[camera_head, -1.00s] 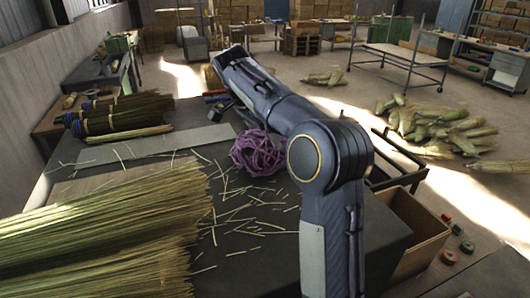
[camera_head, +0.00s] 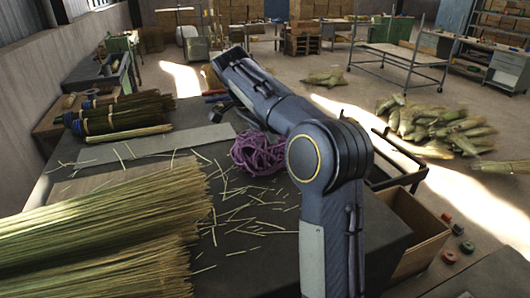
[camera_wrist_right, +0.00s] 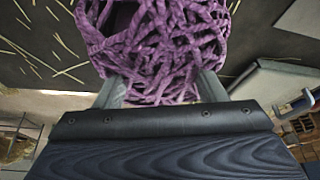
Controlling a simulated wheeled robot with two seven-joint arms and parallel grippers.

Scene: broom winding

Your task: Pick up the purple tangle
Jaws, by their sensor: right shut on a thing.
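The purple tangle (camera_head: 257,153) is a loose ball of ropy strands at the middle of the dark work table, just left of my right arm. In the right wrist view the tangle (camera_wrist_right: 155,40) fills the top middle. My right gripper (camera_wrist_right: 161,88) has one finger on each side of the tangle's near part and is shut on it. The fingertips are partly hidden by the strands. In the head view my right arm hides most of this gripper. I cannot tell whether the tangle touches the table. My left gripper is not in view.
Straw bundles (camera_head: 110,225) cover the table's left front. Loose straw bits lie around the tangle. A grey flat strip (camera_head: 155,143) and bound broom bundles (camera_head: 120,115) lie behind.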

